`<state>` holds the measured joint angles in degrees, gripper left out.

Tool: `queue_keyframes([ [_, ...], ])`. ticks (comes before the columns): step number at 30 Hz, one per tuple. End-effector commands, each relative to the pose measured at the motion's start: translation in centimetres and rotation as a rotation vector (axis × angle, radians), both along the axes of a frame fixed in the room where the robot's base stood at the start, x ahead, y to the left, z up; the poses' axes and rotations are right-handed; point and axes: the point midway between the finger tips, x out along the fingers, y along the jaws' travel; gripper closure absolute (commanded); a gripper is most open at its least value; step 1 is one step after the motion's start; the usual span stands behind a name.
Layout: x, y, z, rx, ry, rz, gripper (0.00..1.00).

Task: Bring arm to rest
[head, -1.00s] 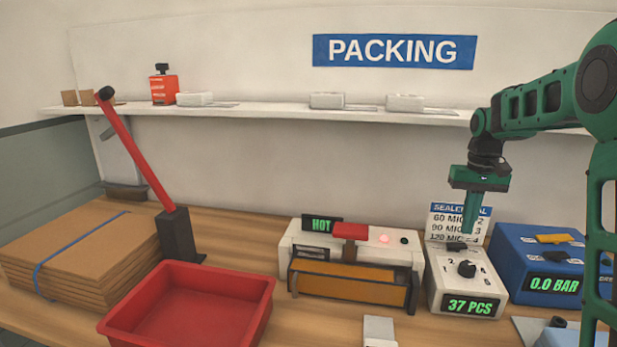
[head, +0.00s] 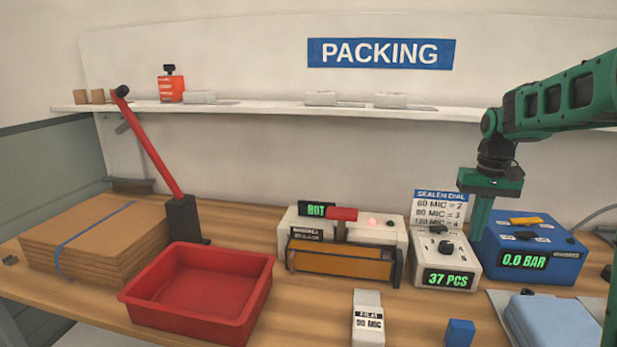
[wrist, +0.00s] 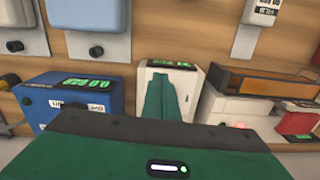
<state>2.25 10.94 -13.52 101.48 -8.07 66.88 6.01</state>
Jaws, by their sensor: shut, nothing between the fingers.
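My green gripper (head: 481,218) hangs from my arm at the right, fingers pointing down and shut with nothing between them. In the head view its tips are in front of the gap between the white dial box (head: 446,262) and the blue pressure box (head: 530,246). The dial box shows 37 PCS, and the blue box reads 0.0 BAR. In the wrist view the shut fingers (wrist: 168,100) overlap the white dial box (wrist: 192,80), with the blue box (wrist: 70,98) to the left. I cannot tell how high the tips are above the boxes.
A sealer (head: 343,260) with a HOT display and red handle stands left of the dial box. A red tray (head: 140,297), a cardboard stack (head: 85,240) and a red lever (head: 150,145) are further left. A labelled white block (head: 367,318) lies in front. A shelf (head: 280,112) runs behind.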

Motion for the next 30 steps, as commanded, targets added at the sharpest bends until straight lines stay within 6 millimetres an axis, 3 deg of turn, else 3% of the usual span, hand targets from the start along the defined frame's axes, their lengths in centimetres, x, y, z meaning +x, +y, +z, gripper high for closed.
queue_keyframes([
  [8, -5.9, -0.9, 0.6, 0.007, -0.004, -0.061, 1.0],
  [11, -9.2, -1.2, 0.6, 0.011, -0.004, -0.093, 1.0],
  [17, -18.0, -1.6, -0.4, 0.015, -0.004, -0.175, 1.0],
  [24, -28.0, -1.0, -3.1, 0.012, 0.001, -0.258, 1.0],
  [30, -33.3, -0.4, -5.4, 0.006, 0.008, -0.299, 1.0],
])
